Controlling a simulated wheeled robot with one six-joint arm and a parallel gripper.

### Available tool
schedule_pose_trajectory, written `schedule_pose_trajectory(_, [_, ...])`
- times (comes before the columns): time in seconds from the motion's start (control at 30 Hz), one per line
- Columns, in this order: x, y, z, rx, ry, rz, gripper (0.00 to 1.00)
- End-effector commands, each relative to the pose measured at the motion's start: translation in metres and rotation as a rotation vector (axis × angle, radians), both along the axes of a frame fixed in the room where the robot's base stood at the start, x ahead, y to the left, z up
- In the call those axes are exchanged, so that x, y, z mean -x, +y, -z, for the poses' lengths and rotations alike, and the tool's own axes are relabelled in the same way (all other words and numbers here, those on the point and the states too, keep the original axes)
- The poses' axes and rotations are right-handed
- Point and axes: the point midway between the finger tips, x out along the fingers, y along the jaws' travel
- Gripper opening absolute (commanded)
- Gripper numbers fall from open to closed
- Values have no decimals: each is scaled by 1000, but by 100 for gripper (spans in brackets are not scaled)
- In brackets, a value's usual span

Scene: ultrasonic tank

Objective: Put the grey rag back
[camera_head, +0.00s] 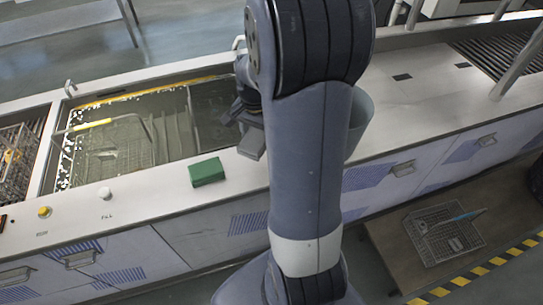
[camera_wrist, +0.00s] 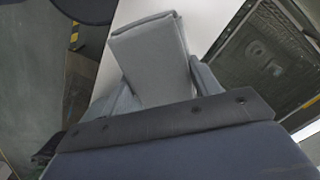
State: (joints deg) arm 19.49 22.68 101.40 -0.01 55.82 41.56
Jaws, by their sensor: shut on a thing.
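The grey rag (camera_wrist: 150,52) is a folded flat block in the wrist view, held between the two fingers of my gripper (camera_wrist: 163,85). In the head view the rag (camera_head: 252,142) hangs at my gripper (camera_head: 246,112), above the counter's front strip at the tank's right end. My arm hides part of the gripper and of the counter behind it.
The open tank (camera_head: 190,78) holds liquid and a wire basket (camera_head: 115,140). A green block (camera_head: 207,171) lies on the front ledge. A grey bucket-like container (camera_head: 360,118) stands partly behind my arm. The counter to the right (camera_head: 430,90) is mostly clear.

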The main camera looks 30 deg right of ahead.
Motion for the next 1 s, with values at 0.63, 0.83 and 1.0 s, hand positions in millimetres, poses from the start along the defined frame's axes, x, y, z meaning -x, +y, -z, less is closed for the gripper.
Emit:
schedule_pose_trajectory(0.63, [1, 0, 83, -2, 3, 0, 37])
schedule_pose_trajectory(0.83, [1, 0, 86, 0, 1, 0, 37])
schedule_pose_trajectory(1.0, [0, 0, 89, 0, 1, 0, 37])
